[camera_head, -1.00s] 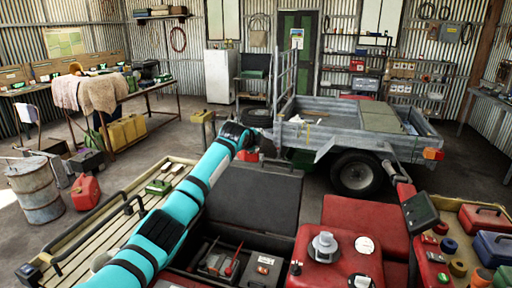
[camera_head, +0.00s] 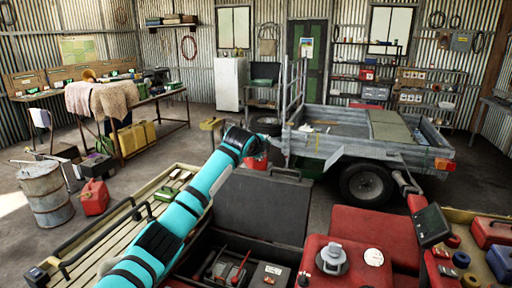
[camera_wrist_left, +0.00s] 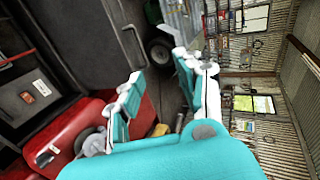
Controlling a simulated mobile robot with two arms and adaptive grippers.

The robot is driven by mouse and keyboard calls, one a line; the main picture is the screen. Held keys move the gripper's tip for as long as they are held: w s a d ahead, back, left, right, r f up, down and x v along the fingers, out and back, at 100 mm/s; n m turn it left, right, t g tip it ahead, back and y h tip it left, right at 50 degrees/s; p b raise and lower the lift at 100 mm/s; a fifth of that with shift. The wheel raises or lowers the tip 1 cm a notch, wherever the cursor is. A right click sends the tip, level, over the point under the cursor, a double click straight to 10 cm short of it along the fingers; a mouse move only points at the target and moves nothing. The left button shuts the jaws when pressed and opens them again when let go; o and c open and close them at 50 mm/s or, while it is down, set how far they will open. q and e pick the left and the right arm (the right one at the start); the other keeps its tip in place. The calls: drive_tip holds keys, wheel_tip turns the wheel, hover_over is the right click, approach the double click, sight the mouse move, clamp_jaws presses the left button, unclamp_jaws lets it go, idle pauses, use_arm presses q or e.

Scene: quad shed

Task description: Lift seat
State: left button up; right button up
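The seat (camera_head: 262,205) is a dark flat panel standing raised in the head view. In front of it the black compartment (camera_head: 225,250) is uncovered, with a battery and red-handled tools inside. The red bodywork (camera_head: 370,240) is to the right. My left arm crosses the left side of the seat, its wrist near the seat's upper left; the fingers are hidden in the head view. In the left wrist view my left gripper (camera_wrist_left: 157,65) is open, its teal, white-edged fingers wide apart with nothing between them. A dark panel (camera_wrist_left: 75,35) with a thin black bar is left of them. My right gripper is out of view.
A slatted rack (camera_head: 95,250) with a black rail is at the lower left. A grey trailer (camera_head: 335,150) stands behind the seat. A red jerry can (camera_head: 95,197) and a rusty drum (camera_head: 46,195) stand on the left floor. Open floor lies between the workbench and the trailer.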

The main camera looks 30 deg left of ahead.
use_arm(q)
drive_tip(key=v, duration=0.9)
